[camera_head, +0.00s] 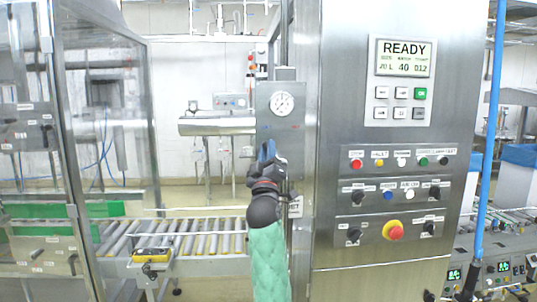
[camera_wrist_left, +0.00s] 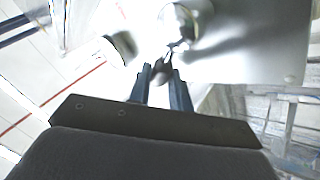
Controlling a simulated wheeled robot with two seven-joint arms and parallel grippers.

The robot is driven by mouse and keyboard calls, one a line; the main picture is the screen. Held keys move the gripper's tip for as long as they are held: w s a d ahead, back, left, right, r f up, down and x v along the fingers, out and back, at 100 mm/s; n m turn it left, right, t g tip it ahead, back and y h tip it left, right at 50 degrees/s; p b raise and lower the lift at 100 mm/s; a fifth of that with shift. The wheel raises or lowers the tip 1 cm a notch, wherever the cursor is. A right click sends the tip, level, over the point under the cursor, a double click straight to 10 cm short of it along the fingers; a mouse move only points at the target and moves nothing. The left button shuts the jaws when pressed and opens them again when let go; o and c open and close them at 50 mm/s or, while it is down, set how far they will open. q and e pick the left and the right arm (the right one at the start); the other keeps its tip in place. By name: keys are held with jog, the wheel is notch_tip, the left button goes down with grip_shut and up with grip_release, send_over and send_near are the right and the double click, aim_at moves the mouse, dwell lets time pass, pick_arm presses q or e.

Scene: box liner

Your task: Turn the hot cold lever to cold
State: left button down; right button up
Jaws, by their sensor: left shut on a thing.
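My left gripper (camera_head: 267,152) is raised against the narrow steel panel (camera_head: 265,105) below the round gauge (camera_head: 282,103). It also shows in the left wrist view (camera_wrist_left: 163,74), where its two dark blue fingers are shut on a small dark lever (camera_wrist_left: 163,68). The lever meets a shiny round metal fitting (camera_wrist_left: 188,20) on the panel. In the head view the gripper hides most of the lever, and I cannot tell clearly which way it is turned. My right gripper is not in view.
A control cabinet (camera_head: 336,190) with a READY display (camera_head: 404,57) and several buttons stands right of the panel. A roller conveyor (camera_head: 190,240) runs behind my left arm. A glass door (camera_head: 105,110) stands at left. A blue pole (camera_head: 488,130) rises at right.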

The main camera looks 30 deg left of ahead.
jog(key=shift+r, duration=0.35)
pick_arm(q)
jog(key=c, duration=1.6)
grip_release()
jog(key=shift+o, duration=0.2)
jog(key=shift+w, duration=0.1)
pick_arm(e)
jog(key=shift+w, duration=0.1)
pick_arm(q)
jog(key=shift+f, duration=0.15)
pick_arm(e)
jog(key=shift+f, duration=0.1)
